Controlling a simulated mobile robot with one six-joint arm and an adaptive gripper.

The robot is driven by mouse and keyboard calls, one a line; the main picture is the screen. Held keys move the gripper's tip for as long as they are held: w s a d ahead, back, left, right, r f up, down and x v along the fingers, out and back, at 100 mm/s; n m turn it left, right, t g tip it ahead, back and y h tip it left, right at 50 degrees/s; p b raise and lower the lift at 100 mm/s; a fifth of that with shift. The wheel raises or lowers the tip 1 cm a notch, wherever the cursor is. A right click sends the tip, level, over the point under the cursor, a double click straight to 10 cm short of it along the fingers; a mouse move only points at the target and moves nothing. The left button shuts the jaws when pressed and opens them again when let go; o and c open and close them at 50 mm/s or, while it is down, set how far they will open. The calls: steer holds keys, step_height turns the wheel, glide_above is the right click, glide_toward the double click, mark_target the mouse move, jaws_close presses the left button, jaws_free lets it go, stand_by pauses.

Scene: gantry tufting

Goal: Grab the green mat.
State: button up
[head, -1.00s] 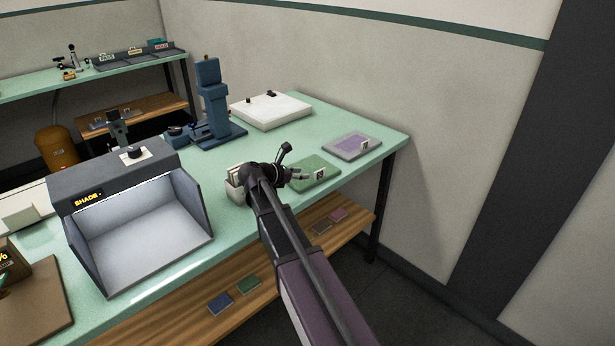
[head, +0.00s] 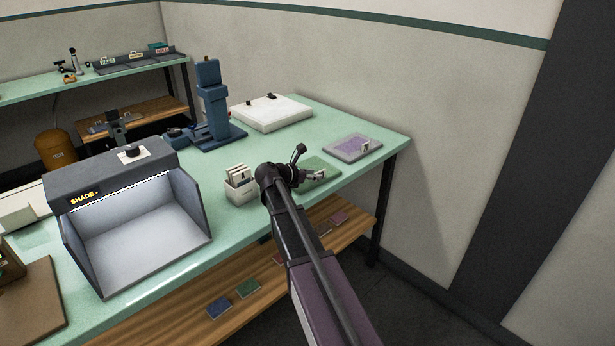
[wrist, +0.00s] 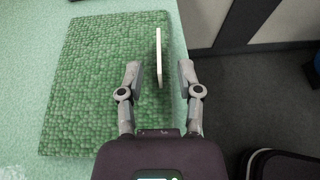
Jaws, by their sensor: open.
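The green mat (head: 322,164) lies on the pale green bench near its front edge, partly hidden by my arm in the head view. In the wrist view the mat (wrist: 95,75) is a textured green rectangle with a thin cream upright tag (wrist: 159,58) near its right edge. My gripper (wrist: 160,78) is open, its two fingers on either side of the tag and apart from it. In the head view my gripper (head: 318,175) is over the mat's front part.
A purple mat on a grey tray (head: 352,148) lies to the right. A white box of cards (head: 240,188) stands left of my arm. A blue press (head: 213,105) and white case (head: 270,113) stand behind. The grey shade booth (head: 135,220) is left.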

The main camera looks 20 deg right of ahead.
steer(key=shift+b+x, duration=0.55)
steer(key=shift+x, duration=1.25)
jaws_close()
